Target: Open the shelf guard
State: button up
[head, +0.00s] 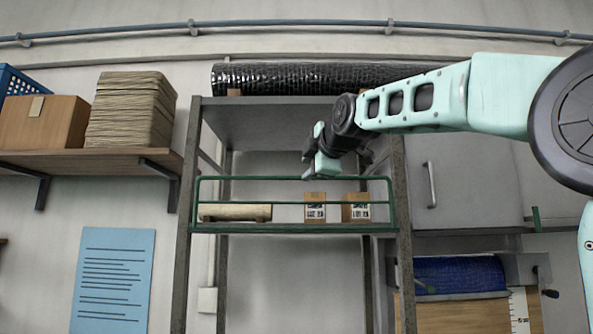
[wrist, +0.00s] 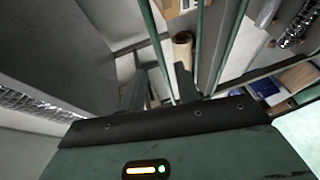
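The shelf guard (head: 245,178) is a green rail frame standing upright across the front of the middle shelf. Its rails also show in the wrist view (wrist: 157,45). My gripper (head: 309,176) is at the guard's top rail, right of its middle. In the wrist view my gripper (wrist: 160,85) has two dark fingers with a gap between them, so it is open. One green rail runs through that gap in the picture. I cannot tell whether the fingers touch it. Behind the guard are a beige roll (head: 235,212) and two small labelled boxes (head: 315,207) (head: 356,207).
The grey shelf rack (head: 183,240) has side posts flanking the guard. A dark roll (head: 290,78) lies on top. A wall shelf (head: 110,157) at left holds a carton and stacked sheets. A grey cabinet (head: 465,180) is at right, behind my arm. Space before the lower rack looks free.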

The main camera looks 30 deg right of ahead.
aim_at(298, 177)
jog(key=p+x, duration=0.3)
jog(key=x, duration=0.4)
jog(key=shift+w+d+f, duration=0.1)
jog(key=shift+w+f, duration=0.05)
jog(key=shift+w, duration=0.2)
grip_shut()
